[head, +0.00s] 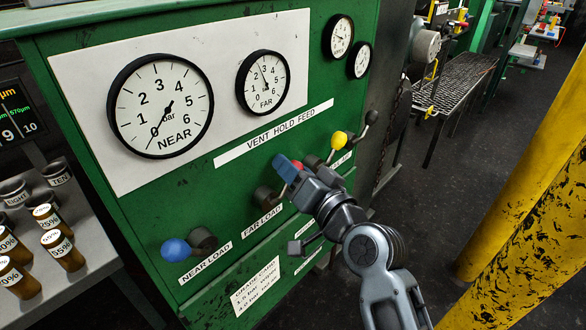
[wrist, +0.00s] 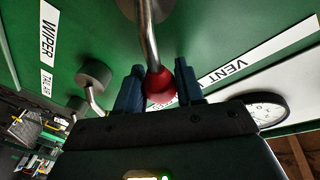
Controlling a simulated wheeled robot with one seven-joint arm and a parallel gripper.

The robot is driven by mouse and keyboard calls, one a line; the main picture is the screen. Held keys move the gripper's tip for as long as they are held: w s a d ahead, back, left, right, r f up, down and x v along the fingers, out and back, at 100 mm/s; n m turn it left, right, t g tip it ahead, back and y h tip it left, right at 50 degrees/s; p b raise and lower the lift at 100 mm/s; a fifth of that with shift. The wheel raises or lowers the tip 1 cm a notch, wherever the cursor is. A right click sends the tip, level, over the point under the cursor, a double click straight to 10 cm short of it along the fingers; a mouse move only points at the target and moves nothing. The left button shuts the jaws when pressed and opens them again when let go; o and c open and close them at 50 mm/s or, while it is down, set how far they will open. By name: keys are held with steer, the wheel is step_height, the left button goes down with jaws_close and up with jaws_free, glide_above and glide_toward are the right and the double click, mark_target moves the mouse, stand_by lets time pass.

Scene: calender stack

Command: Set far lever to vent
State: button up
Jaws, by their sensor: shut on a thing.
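The far lever's dark hub (head: 265,197) sits on the green panel above the FAR LOAD label (head: 262,222). Its red knob (head: 297,165) is up and right of the hub, mostly hidden by my gripper (head: 288,168). In the wrist view the metal lever rod (wrist: 149,45) ends in the red knob (wrist: 160,85). The blue fingers of my gripper (wrist: 160,90) are on either side of this knob, shut on it. The VENT HOLD FEED strip (head: 273,133) runs above the levers; VENT is its left end.
The near lever's blue knob (head: 176,250) points left. A yellow knob (head: 339,140) and a black knob (head: 371,117) stand close to the right of my gripper. Gauges fill the panel above. Yellow posts (head: 525,175) stand at right, with dark floor between.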

jaws_close()
